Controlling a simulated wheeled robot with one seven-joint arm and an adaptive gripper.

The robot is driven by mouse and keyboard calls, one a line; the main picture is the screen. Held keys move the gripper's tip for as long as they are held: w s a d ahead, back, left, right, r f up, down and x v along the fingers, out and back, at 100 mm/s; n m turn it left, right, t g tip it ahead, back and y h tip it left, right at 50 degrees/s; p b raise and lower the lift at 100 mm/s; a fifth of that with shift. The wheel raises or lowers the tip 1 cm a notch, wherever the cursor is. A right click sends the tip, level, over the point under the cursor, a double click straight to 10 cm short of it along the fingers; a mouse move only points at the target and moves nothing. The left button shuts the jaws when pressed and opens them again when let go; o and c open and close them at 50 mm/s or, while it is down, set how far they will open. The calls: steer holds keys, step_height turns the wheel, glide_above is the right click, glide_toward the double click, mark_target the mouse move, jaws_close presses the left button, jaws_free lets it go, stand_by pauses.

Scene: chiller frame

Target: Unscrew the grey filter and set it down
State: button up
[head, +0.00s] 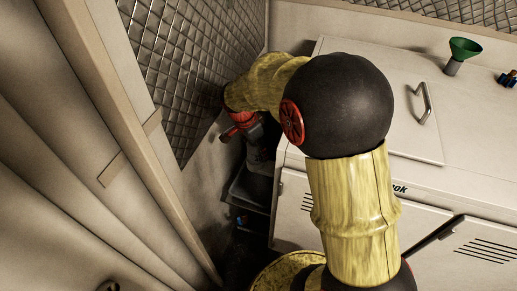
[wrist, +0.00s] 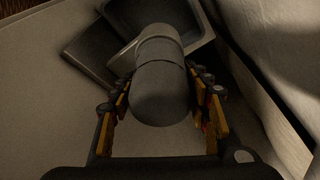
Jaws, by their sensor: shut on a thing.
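The grey filter (wrist: 162,90) is a cylinder with a rounded near end and a paler far part. In the wrist view it sits between the two orange and black fingers of my gripper (wrist: 162,105), which is shut on it. In the head view my gripper (head: 250,140) reaches down into the corner left of the white cabinet, and the filter is hard to make out there. A dark tray (wrist: 205,40) with a pale rim lies beyond the filter. I cannot tell whether the filter touches anything besides my fingers.
The white cabinet (head: 440,190) with a handle (head: 424,103) stands to the right. A green funnel (head: 465,48) stands on its top. The quilted metal wall (head: 190,60) and a pale panel close in the left. The gap around the gripper is narrow and dark.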

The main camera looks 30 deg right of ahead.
steer(key=shift+w+r, duration=0.1)
steer(key=shift+w, duration=0.1)
steer(key=n+t+p, duration=0.1)
steer(key=n, duration=0.3)
steer(key=shift+w+a+r+p, duration=0.1)
steer(key=shift+w+p, duration=0.05)
steer(key=shift+p, duration=0.2)
steer(key=shift+w+a+n+t+y+p, duration=0.1)
steer(key=shift+n+t+y+p, duration=0.2)
steer(key=shift+n+p, duration=1)
steer(key=shift+w+a+n+t+y+p, duration=0.15)
steer(key=shift+n+t+p, duration=0.25)
steer(key=shift+n+p, duration=0.9)
steer(key=o, duration=1.1)
steer(key=shift+a+f+n+b, duration=0.15)
steer(key=shift+f+n+b, duration=0.15)
steer(key=shift+b, duration=0.2)
steer(key=o, duration=0.3)
steer(key=shift+r, duration=0.1)
steer(key=shift+s, duration=0.1)
steer(key=v, duration=1.2)
steer(key=shift+d, duration=0.25)
steer(key=shift+r, duration=0.1)
